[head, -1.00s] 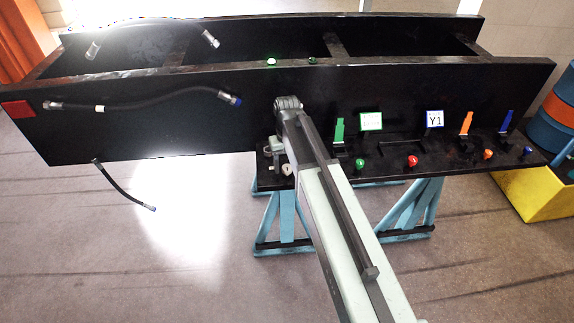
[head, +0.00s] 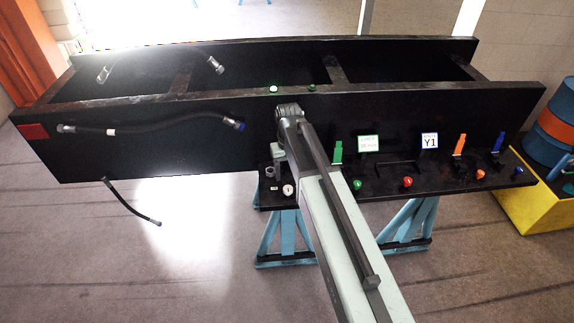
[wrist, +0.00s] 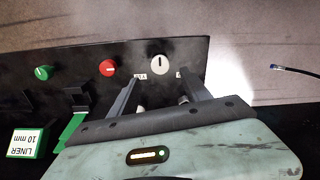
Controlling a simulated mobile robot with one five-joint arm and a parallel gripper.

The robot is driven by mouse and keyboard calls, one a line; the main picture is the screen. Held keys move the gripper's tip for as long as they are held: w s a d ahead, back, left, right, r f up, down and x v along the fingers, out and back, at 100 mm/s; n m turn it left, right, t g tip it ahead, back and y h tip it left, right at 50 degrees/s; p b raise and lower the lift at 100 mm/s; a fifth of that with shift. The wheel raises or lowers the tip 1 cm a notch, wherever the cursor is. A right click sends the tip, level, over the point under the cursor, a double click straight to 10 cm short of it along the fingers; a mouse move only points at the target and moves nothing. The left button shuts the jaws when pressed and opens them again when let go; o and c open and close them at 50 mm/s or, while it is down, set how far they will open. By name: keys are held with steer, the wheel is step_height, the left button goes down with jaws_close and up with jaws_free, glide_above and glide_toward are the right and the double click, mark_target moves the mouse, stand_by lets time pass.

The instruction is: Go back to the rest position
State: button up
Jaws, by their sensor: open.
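My gripper (wrist: 148,74) shows in the wrist view with its two fingers spread apart and nothing held between them. A white dial (wrist: 160,63) appears just beyond and between the fingertips; contact cannot be judged. In the head view my arm reaches up to the long black beam frame, and its end (head: 274,160) is mostly hidden, near the white dial (head: 288,190) at the shelf's left end. A black hose (head: 150,128) with a blue-tipped end lies along the beam's front. Another hose (head: 132,204) hangs at lower left, its blue-tipped end also in the wrist view (wrist: 296,71).
The black beam frame (head: 110,165) stands on blue trestles (head: 405,228). Its front shelf carries a green knob (head: 357,185), a red knob (head: 407,182), coloured tabs and signs. A yellow bin (head: 538,205) with a blue drum stands right. Floor in front is open.

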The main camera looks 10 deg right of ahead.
steer(key=s+d+f+m+b, duration=0.2)
steer(key=s+d+f+b, duration=0.7)
steer(key=s+f+b, duration=0.4)
steer(key=shift+s+f+b, duration=0.4)
steer(key=shift+f+b, duration=0.15)
steer(key=shift+f, duration=0.2)
stand_by(0.5)
